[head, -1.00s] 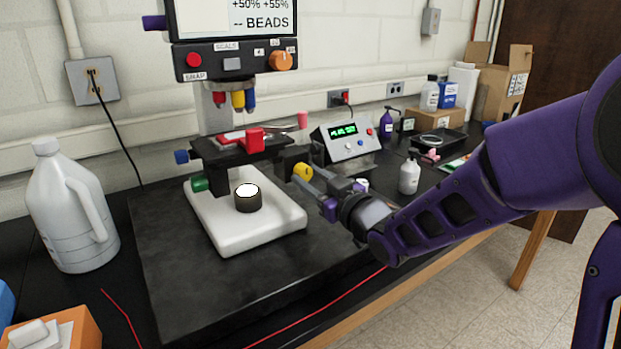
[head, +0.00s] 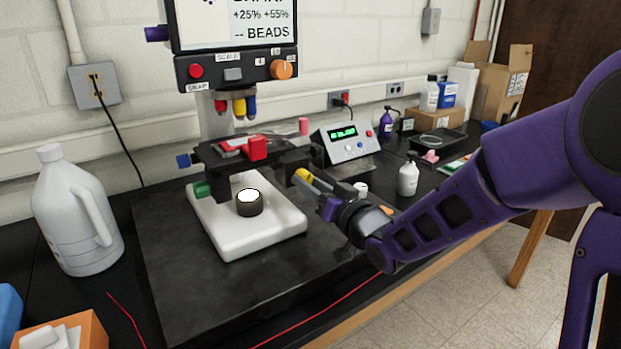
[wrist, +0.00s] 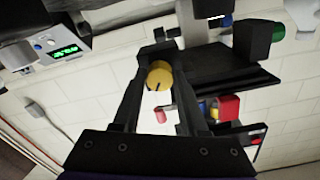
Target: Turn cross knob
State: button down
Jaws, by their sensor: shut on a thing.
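The yellow knob (head: 302,175) sticks out from the right side of the microscope's black stage (head: 235,157). My gripper (head: 308,181) reaches it from the right and is shut on it. In the wrist view the round yellow knob (wrist: 159,77), with a dark mark on its face, sits between the two fingertips. The screen (head: 238,22) above reads "+25% +55%" and "-- BEADS". A blue knob (head: 184,161) and a green knob (head: 202,189) are on the stand's left side.
The white base (head: 262,236) carries a dark round lamp (head: 249,204). A control box with green digits (head: 345,140) stands behind my gripper. A small white bottle (head: 408,178) is to the right. A large jug (head: 75,215) stands at left.

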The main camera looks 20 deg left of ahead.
jog(key=m+p, duration=0.3)
jog(key=m, duration=0.3)
jog(key=shift+r, duration=0.1)
dwell(0.4)
jog(key=shift+c, duration=2.2)
grip_release()
jog(key=shift+s, duration=0.1)
